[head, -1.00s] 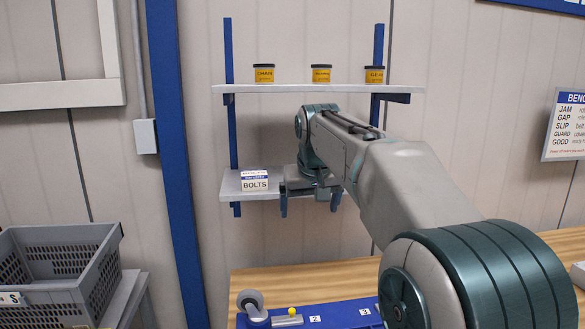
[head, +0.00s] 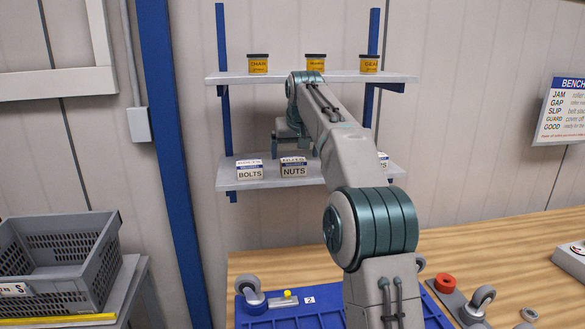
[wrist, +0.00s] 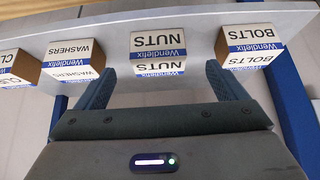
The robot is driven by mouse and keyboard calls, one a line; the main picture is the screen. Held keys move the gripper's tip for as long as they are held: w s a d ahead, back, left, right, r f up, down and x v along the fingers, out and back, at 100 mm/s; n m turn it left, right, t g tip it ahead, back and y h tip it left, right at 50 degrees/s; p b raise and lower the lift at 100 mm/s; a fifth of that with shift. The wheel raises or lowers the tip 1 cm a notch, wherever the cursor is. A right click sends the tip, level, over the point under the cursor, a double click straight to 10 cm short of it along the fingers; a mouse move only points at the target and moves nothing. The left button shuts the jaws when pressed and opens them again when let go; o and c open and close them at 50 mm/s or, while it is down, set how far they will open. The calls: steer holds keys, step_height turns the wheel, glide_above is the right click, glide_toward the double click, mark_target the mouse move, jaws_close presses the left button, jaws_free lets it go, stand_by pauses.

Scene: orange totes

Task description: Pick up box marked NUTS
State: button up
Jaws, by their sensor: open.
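The white and blue box marked NUTS (head: 293,169) stands on the lower wall shelf, just right of the box marked BOLTS (head: 250,171). In the wrist view, which is upside down, the NUTS box (wrist: 158,48) is at the upper middle, between the lines of my two fingers. My gripper (head: 293,152) is open and empty, a little above the NUTS box in the head view. In the wrist view my gripper (wrist: 160,72) has its fingers apart, with the box beyond them. I cannot tell the exact gap to it.
The BOLTS box and a WASHERS box (wrist: 75,58) flank NUTS on the lower shelf (head: 228,184), with gaps between. The upper shelf (head: 345,78) holds yellow cans close above my arm. A workbench (head: 480,248) is below; a grey crate (head: 92,272) stands left.

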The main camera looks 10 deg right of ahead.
mark_target(294, 160)
steer(key=shift+x, duration=0.95)
steer(key=shift+w+r+p+x, duration=0.15)
steer(key=shift+p+x, duration=0.15)
steer(key=shift+x, duration=0.6)
steer(key=shift+w+r+p+x, duration=0.1)
steer(key=shift+p+x, duration=0.15)
steer(key=shift+x, duration=0.65)
steer(key=shift+w+p+x, duration=0.15)
steer(key=shift+p+x, duration=0.15)
steer(key=shift+x, duration=0.6)
steer(key=shift+d, duration=0.15)
steer(key=c, duration=1.3)
steer(key=shift+o, duration=0.2)
steer(key=shift+r, duration=0.1)
